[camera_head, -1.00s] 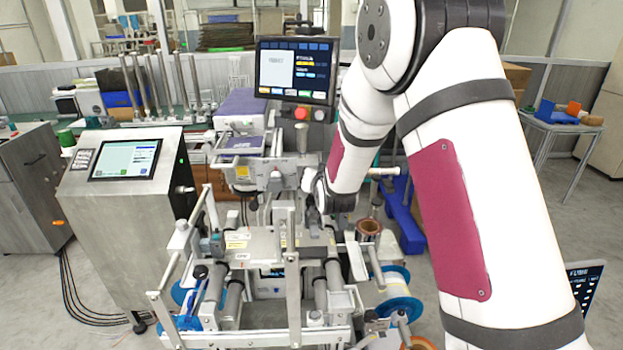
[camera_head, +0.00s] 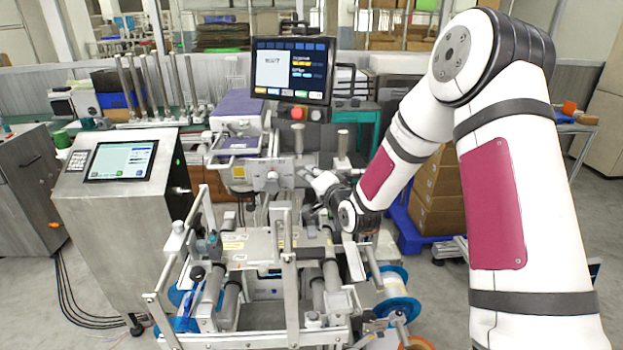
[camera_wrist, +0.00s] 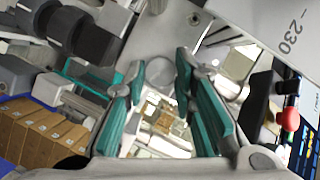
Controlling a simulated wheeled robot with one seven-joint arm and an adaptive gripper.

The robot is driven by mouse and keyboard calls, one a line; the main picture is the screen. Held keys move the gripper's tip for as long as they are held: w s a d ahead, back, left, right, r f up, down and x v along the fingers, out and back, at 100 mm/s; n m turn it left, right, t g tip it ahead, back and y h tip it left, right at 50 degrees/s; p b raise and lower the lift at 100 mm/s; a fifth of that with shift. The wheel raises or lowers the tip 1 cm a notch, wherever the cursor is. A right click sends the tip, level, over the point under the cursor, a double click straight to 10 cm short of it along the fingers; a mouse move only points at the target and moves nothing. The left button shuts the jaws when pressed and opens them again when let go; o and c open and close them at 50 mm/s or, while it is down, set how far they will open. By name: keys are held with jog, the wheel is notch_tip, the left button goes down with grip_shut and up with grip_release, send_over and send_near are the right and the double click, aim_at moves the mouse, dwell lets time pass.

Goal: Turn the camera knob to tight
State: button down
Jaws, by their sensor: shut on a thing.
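My gripper (camera_wrist: 159,76) has its two teal-padded fingers either side of a pale grey round knob (camera_wrist: 160,71) in the wrist view. The fingertips are shut on this knob, one at its left and one at its right. No mark showing how tight the knob is can be read. In the head view, my gripper (camera_head: 309,178) reaches in from the right to the middle of the labelling machine (camera_head: 262,245), beside its grey camera block (camera_head: 272,178). The knob cannot be made out there, as my wrist and the machine parts crowd the spot.
A monitor (camera_head: 293,70) with a red button (camera_head: 297,113) below it stands above the machine. A steel cabinet with a screen (camera_head: 121,161) stands at left. Rails, rollers and a blue reel (camera_head: 395,292) lie in front. Cardboard boxes (camera_head: 436,190) stand behind my arm.

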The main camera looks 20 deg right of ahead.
dwell(0.4)
jog(key=c, duration=1.6)
grip_release()
jog(key=v, duration=1.2)
